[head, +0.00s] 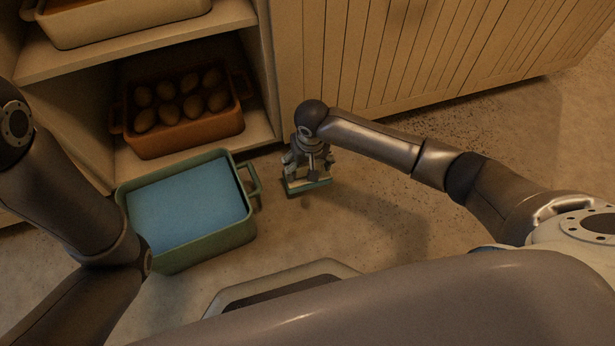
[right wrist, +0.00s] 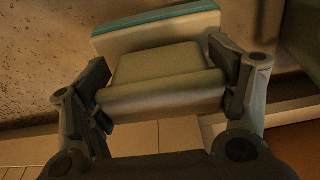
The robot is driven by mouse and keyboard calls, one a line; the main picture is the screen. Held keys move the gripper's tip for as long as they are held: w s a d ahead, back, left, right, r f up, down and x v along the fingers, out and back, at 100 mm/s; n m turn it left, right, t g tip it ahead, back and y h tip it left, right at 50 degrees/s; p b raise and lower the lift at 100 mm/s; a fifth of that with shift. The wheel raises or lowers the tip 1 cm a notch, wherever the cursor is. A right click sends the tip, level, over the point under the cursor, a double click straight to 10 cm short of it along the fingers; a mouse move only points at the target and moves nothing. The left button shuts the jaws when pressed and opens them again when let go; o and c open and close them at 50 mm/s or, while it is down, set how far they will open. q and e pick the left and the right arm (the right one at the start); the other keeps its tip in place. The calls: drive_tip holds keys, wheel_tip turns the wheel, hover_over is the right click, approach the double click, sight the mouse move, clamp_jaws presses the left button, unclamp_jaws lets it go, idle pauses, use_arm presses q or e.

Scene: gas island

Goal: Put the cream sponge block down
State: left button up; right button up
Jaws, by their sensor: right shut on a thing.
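The cream sponge block (head: 306,186) has a teal layer on its underside. In the right wrist view, the cream block (right wrist: 160,75) fills the space between the fingers, with its teal edge at the far side. My right gripper (head: 307,172) points down and is shut on it, the fingers pressing on two opposite sides. It holds the block low over the floor, just right of the green tub. I cannot tell whether the block touches the floor. My left arm comes in at the left, but its gripper is out of view.
The green tub (head: 206,248) with a flat blue inside stands left of the block, its handle towards it. A slatted wooden front (head: 400,50) runs along the back. Floor (head: 385,220) is clear to the right.

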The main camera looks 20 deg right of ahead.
drive_tip(key=shift+f+b, duration=1.4)
drive_tip(key=shift+f, duration=0.85)
drive_tip(key=shift+w+f, duration=0.1)
drive_tip(key=shift+f, duration=0.05)
drive_tip(key=o, duration=0.9)
drive_tip(key=shift+f, duration=0.1)
